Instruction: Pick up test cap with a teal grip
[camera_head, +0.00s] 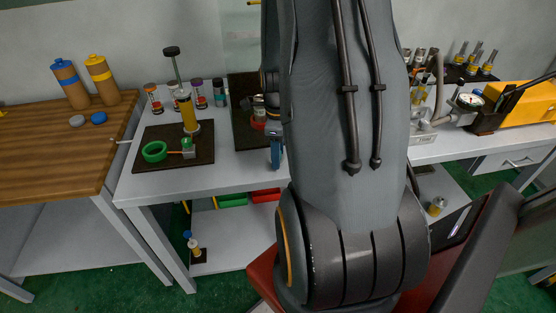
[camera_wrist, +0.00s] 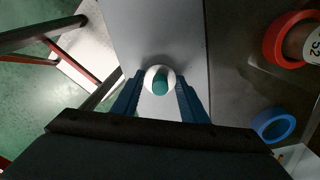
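The test cap with a teal grip (camera_wrist: 161,87) shows in the wrist view as a white round disc with a teal knob on it. It is over a grey surface (camera_wrist: 185,30). My gripper (camera_wrist: 160,82) has two blue fingers, one on each side of the cap, with narrow gaps beside the disc. The gripper is open. I cannot tell how far the cap lies below the fingertips. In the head view my arm blocks much of the middle of the bench, and I cannot make out the cap there.
A red ring (camera_wrist: 270,42) and a blue ring (camera_wrist: 272,138) lie to the right in the wrist view. In the head view, a dark board (camera_head: 150,163) with a green ring (camera_head: 154,151) and a yellow column (camera_head: 187,110) stands on the left. Several small jars stand behind it.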

